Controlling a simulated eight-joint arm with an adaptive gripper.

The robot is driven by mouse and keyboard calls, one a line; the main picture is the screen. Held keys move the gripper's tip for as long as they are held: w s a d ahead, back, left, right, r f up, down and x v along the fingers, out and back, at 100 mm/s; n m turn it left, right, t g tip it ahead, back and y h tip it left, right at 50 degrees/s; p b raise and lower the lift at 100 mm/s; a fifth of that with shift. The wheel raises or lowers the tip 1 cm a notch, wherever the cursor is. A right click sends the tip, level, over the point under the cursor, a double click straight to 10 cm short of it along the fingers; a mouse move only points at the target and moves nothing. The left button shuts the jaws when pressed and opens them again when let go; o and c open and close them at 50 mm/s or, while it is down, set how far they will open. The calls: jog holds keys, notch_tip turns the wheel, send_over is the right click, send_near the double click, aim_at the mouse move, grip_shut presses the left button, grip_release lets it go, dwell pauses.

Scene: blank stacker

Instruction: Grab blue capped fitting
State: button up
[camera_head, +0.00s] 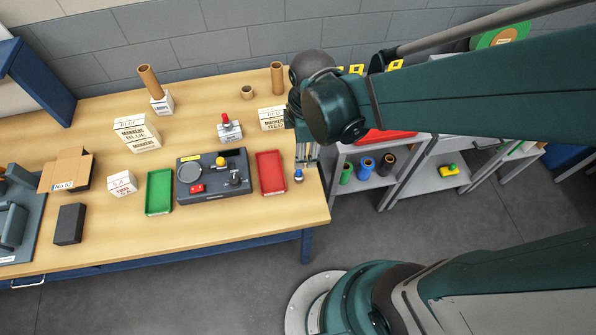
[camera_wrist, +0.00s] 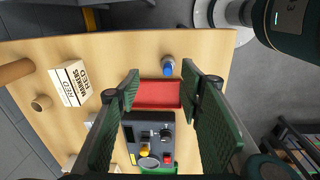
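The blue capped fitting (camera_head: 298,175) stands on the wooden table near its right end, just right of the red tray. It is small, with a blue part and a pale grey part. In the wrist view the fitting (camera_wrist: 168,67) shows beyond the fingertips, between their lines. My gripper (camera_head: 306,156) is just above or behind the fitting in the head view; the exact gap is hard to tell. In the wrist view my gripper (camera_wrist: 160,78) has its two green ribbed fingers wide apart, with nothing held between them.
The red tray (camera_head: 270,173) and a dark control box (camera_head: 214,176) lie left of the fitting. A green tray (camera_head: 159,192) is further left. A Markers Red box (camera_head: 272,119) stands behind. The table's right edge is close by, with grey shelves (camera_head: 430,178) beyond.

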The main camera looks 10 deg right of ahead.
aim_at(299, 174)
jog(key=shift+s+a+f+n+g+b, duration=0.15)
jog(key=shift+a+f+n, duration=0.1)
jog(key=shift+f+n, duration=0.3)
jog(key=shift+s+a+f+n+g+b, duration=0.1)
jog(key=shift+a+f+n+g, duration=0.15)
jog(key=shift+f, duration=0.45)
jog(key=shift+s+a+f+n+g+b, duration=0.1)
jog(key=shift+a+f+n, duration=0.15)
jog(key=shift+f+n, duration=0.3)
jog(key=shift+f, duration=1.3)
jog(key=shift+f, duration=0.15)
jog(key=shift+f+b, duration=0.7)
jog(key=shift+f, duration=1.8)
jog(key=c, duration=1)
